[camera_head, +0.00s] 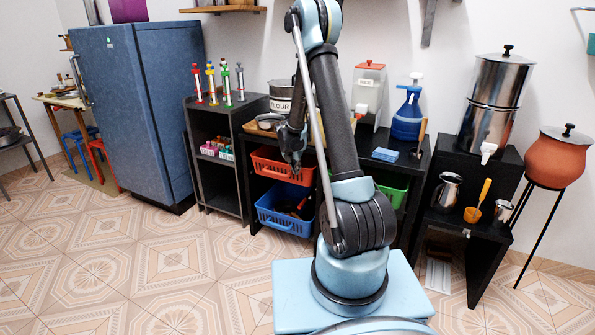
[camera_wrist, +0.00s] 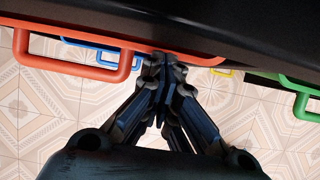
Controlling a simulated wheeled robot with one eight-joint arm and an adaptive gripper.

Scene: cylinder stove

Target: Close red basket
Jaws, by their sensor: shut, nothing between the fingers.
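The red basket (camera_head: 281,166) sits in the upper shelf space of the black unit, above a blue basket. In the wrist view its red rim and handle (camera_wrist: 85,66) stick out past the edge of the dark top. My gripper (camera_head: 293,168) is in front of the red basket in the head view. In the wrist view my gripper (camera_wrist: 158,62) is shut and empty, its fingertips at the red rim to the right of the handle. I cannot tell if they touch it. My gripper hides part of the basket front.
The blue basket (camera_head: 283,212) is below the red one. A green basket (camera_head: 391,191) is to the right, its handle (camera_wrist: 302,103) near my gripper's right side. The dark shelf top (camera_wrist: 220,25) lies close over the fingers. Tiled floor in front is clear.

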